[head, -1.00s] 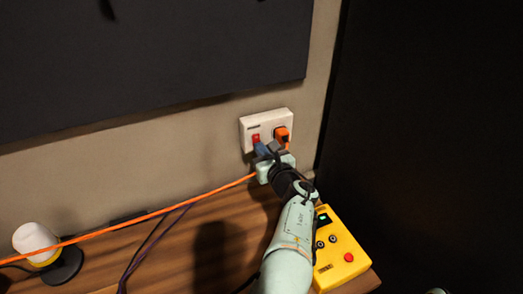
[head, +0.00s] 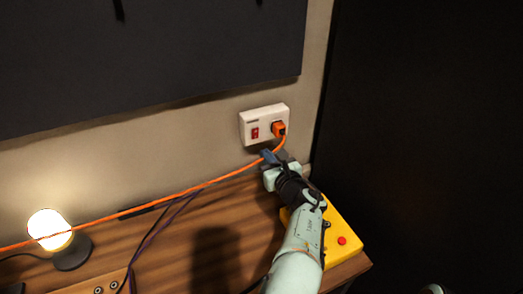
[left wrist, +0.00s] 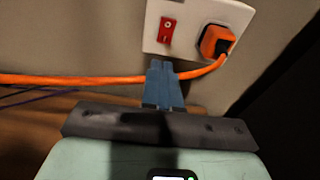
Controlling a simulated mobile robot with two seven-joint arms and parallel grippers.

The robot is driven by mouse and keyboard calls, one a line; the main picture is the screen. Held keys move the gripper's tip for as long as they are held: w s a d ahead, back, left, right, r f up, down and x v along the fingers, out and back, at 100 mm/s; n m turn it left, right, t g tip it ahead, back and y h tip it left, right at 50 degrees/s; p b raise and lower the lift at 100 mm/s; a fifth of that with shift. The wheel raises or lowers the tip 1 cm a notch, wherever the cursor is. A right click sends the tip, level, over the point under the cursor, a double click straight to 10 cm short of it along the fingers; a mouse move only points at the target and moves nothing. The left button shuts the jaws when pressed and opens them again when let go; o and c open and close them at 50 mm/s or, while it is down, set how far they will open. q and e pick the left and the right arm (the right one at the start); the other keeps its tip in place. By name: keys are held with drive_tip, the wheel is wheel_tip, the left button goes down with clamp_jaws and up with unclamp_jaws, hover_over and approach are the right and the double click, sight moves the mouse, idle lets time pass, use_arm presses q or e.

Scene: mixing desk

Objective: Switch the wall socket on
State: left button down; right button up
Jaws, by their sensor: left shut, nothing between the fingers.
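The white wall socket (head: 246,118) is on the wall above the desk, and it also shows in the left wrist view (left wrist: 190,12). Its red rocker switch (head: 255,133) is on the left half, also clear in the left wrist view (left wrist: 167,31). An orange plug (head: 278,128) sits in the right half. My left gripper (head: 267,155) is shut and empty, just below the socket and apart from the switch. Its blue fingertips (left wrist: 163,75) are together in the left wrist view. The lamp (head: 48,226) at the left glows. My right gripper is not in view.
An orange cable (head: 150,206) runs from the plug across the desk, close to the fingers. A yellow box (head: 345,248) with a red button lies partly behind my left arm. Dark cables (head: 150,242) cross the wooden desk (head: 245,215). A dark panel (head: 150,50) hangs above.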

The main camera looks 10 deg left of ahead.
use_arm(q)
drive_tip(key=s+d+f, duration=0.1)
drive_tip(key=s+d, duration=0.3)
drive_tip(key=s, duration=0.2)
drive_tip(key=shift+d+f, duration=0.25)
drive_tip(key=shift+d, duration=0.05)
